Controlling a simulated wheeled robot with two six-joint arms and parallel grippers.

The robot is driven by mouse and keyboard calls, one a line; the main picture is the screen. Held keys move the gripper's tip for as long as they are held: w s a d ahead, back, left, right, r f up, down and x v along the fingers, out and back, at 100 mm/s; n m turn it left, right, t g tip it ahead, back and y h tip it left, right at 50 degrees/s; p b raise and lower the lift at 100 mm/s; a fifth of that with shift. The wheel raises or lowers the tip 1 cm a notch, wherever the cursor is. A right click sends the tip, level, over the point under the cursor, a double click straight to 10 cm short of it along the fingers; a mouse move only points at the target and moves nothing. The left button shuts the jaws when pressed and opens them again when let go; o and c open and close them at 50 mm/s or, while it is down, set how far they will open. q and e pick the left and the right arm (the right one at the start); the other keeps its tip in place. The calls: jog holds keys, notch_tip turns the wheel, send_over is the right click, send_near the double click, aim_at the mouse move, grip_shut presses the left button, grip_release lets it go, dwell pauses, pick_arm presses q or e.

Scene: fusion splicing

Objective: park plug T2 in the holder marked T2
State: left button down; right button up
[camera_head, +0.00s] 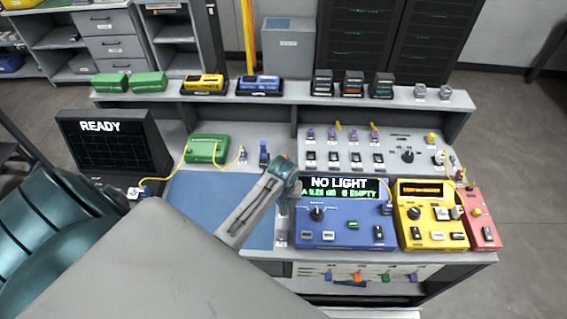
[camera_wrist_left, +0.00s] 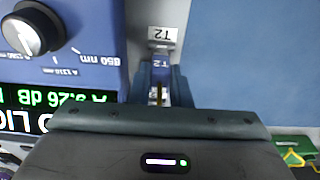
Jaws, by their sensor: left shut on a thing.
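Plug T2 (camera_wrist_left: 160,66) is a small blue plug with a T2 label, seen in the left wrist view between my left gripper's fingers. My left gripper (camera_wrist_left: 160,86) is shut on it. The holder's white T2 tag (camera_wrist_left: 163,35) stands just beyond the plug, upside down in this view, on the pale strip between the blue meter and the blue mat. The holder itself is mostly hidden by plug and fingers, so I cannot tell whether the plug is seated. In the head view my left wrist (camera_head: 285,172) is beside the blue meter. My right gripper is not in view.
The blue meter (camera_head: 345,235) reads NO LIGHT and stands close on the right. The blue mat (camera_head: 205,205) is clear on the left. A green box (camera_head: 207,149) with yellow fibres and a monitor (camera_head: 112,143) reading READY are farther left. A yellow unit (camera_head: 428,238) stands right.

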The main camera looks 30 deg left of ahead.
pick_arm(q)
jog(key=shift+f, duration=0.5)
dwell(0.3)
jog(key=c, duration=1.3)
grip_release()
jog(key=shift+o, duration=0.2)
jog(key=shift+r, duration=0.1)
jog(key=shift+r+b, duration=0.25)
jog(key=shift+b, duration=0.05)
notch_tip(320, 180, up, 10)
jog(key=s+b, duration=0.1)
jog(key=b, duration=0.1)
jog(key=shift+d, duration=0.3)
jog(key=shift+s, duration=0.1)
